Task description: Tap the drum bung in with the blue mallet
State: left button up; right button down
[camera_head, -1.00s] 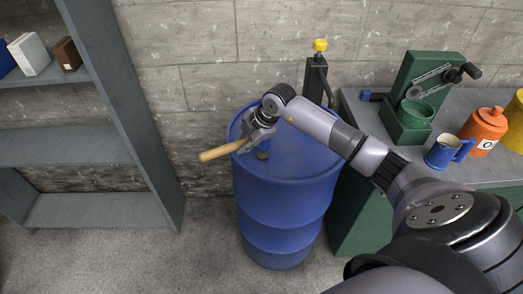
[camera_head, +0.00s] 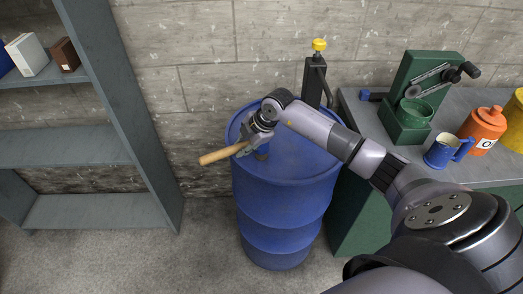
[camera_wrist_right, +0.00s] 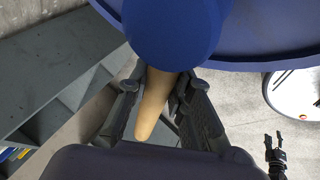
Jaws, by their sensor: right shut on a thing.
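The blue drum (camera_head: 285,205) stands upright on the floor. My right gripper (camera_head: 246,148) is over the left side of its lid, shut on the wooden handle (camera_head: 220,156) of the mallet. The handle points left past the drum's rim. In the right wrist view the blue mallet head (camera_wrist_right: 172,30) is large, beyond the fingers (camera_wrist_right: 160,92), and overlaps the lid. In the head view a small dark piece shows beside the gripper; I cannot tell whether it is mallet or bung. The bung is not clearly visible. My left gripper (camera_wrist_right: 275,152) shows small in the wrist view, its jaws unclear.
A grey shelf unit (camera_head: 75,145) stands left of the drum. A dark post with a yellow knob (camera_head: 319,45) rises behind it. A bench at right holds a green machine (camera_head: 408,120), a blue jug (camera_head: 443,152) and an orange canister (camera_head: 484,128). Floor between shelf and drum is clear.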

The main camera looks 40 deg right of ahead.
notch_tip(320, 180, up, 5)
jog(key=p, duration=0.4)
jog(key=shift+r, duration=0.1)
dwell(0.6)
